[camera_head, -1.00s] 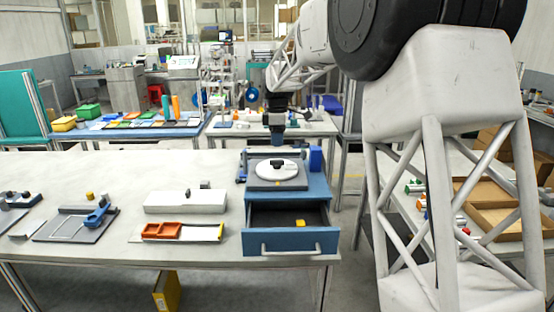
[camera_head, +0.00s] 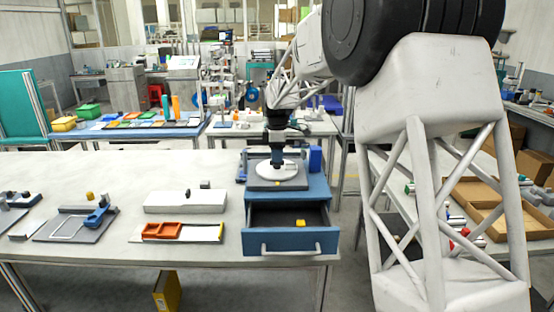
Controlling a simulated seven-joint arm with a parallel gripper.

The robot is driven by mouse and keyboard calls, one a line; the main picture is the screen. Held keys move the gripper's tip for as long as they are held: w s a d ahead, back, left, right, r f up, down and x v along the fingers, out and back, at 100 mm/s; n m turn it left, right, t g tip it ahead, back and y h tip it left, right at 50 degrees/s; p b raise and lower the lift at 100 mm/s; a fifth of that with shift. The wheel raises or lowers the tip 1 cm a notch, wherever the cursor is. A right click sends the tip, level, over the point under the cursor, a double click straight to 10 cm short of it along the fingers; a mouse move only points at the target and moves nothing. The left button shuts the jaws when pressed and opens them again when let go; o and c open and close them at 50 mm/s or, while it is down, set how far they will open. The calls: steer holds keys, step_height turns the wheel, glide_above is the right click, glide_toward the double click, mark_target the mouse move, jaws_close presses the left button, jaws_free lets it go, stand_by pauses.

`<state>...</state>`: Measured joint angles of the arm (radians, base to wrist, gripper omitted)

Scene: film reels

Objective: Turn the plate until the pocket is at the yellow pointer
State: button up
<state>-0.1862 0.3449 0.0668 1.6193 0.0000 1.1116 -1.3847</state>
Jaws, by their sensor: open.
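The white round plate (camera_head: 289,171) lies on a dark square base on top of the blue drawer cabinet (camera_head: 318,190). My gripper (camera_head: 277,163) is low over the left part of the plate, pointing down, with its fingertips at or just above the plate's surface. I cannot tell whether it touches. The fingers are small and dark here; the gripper is open and nothing shows held.
The cabinet's drawer (camera_head: 291,239) is pulled out with a small yellow block (camera_head: 300,223) inside. A blue block (camera_head: 315,159) stands right of the plate. A white box (camera_head: 185,201) and an orange tray (camera_head: 163,231) lie to the left. The table's back left is clear.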

steer(key=shift+f, duration=1)
jaws_close()
